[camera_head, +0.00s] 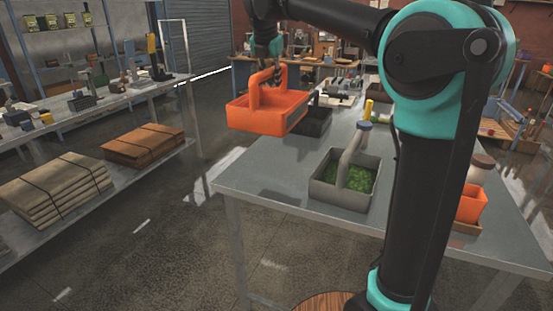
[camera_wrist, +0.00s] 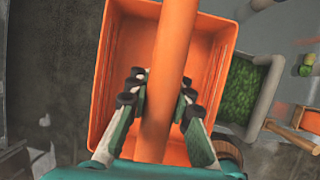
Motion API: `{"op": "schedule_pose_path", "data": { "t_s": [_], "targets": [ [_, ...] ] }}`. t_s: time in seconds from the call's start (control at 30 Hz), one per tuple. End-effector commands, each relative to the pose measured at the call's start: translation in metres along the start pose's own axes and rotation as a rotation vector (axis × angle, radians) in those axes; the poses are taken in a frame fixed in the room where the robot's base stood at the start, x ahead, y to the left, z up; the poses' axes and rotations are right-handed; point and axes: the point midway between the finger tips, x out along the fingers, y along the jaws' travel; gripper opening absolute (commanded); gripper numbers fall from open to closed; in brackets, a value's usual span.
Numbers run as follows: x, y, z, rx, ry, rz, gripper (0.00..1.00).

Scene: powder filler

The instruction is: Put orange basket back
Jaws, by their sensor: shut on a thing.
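The orange basket (camera_head: 262,113) is an open tote with a tall arched handle. It hangs in the air over the left edge of the grey table (camera_head: 262,190) in the head view. My gripper (camera_head: 272,82) is shut on its handle. In the wrist view my gripper (camera_wrist: 158,100) has a finger on each side of the handle, and the basket (camera_wrist: 215,60) looks empty inside. Part of the basket floor is hidden by the handle and fingers.
A grey basket (camera_head: 330,196) with green contents stands mid-table. A dark tray (camera_head: 318,120) is just behind the orange basket. A smaller orange bin (camera_head: 470,205) stands at the right. A shelf (camera_head: 60,130) with cardboard stacks is left across the floor. The table's front left corner is bare.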

Motion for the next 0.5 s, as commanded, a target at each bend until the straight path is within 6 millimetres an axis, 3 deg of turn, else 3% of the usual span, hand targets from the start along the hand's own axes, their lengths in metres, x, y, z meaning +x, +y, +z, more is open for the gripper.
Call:
{"op": "schedule_pose_path", "data": {
  "t_s": [0.17,0.5],
  "targets": [
    [0.027,-0.002,-0.012,-0.002,0.000,0.001,0.00],
    [0.102,-0.008,-0.043,-0.001,0.000,0.001,0.00]
  ]
}}
